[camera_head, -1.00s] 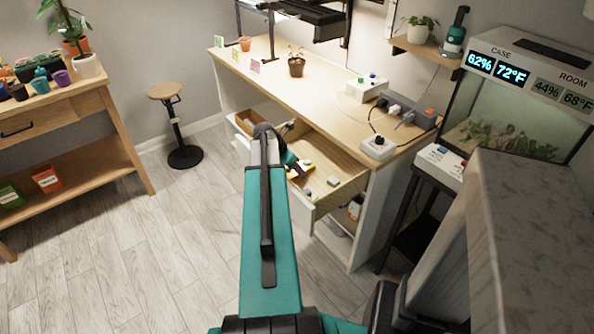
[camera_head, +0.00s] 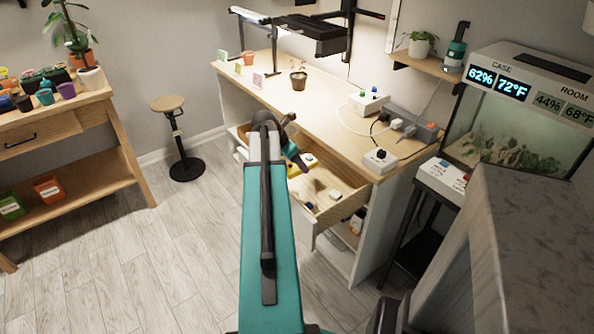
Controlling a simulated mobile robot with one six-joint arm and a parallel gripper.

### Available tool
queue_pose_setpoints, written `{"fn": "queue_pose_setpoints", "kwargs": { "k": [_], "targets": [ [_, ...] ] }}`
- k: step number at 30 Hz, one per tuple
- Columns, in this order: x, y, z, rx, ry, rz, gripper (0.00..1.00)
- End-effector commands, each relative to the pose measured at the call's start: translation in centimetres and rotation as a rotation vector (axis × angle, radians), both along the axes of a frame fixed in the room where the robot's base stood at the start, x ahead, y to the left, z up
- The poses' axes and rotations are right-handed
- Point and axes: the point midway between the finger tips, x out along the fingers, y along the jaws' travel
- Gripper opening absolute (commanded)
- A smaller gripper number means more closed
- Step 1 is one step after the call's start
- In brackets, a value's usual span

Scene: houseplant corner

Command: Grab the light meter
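A yellow item with a pale part, which looks like the light meter (camera_head: 309,159), shows at the open drawer (camera_head: 345,206) under the long wooden bench. My gripper (camera_head: 302,163) is there, small and partly hidden behind my teal arm. Yellow shows on both sides of its dark finger, and the item moves with it, so it looks shut on the meter. The meter appears a little above the drawer floor. The exact finger contact is too small to see.
A white piece (camera_head: 335,195) and other small items lie in the drawer. A stool (camera_head: 168,103) stands left. A glass case (camera_head: 510,140) is right.

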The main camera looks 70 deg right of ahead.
Motion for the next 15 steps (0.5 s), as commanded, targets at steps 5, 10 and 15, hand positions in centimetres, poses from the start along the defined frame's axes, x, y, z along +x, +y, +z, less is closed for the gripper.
{"fn": "queue_pose_setpoints", "kwargs": {
  "k": [5, 10, 15],
  "targets": [
    [-0.01, 0.0, 0.91, 0.0, 0.0, 0.0, 0.22],
    [-0.02, 0.01, 1.05, 0.0, 0.0, 0.0, 0.22],
    [-0.01, 0.0, 1.03, 0.0, 0.0, 0.0, 0.22]
  ]
}}
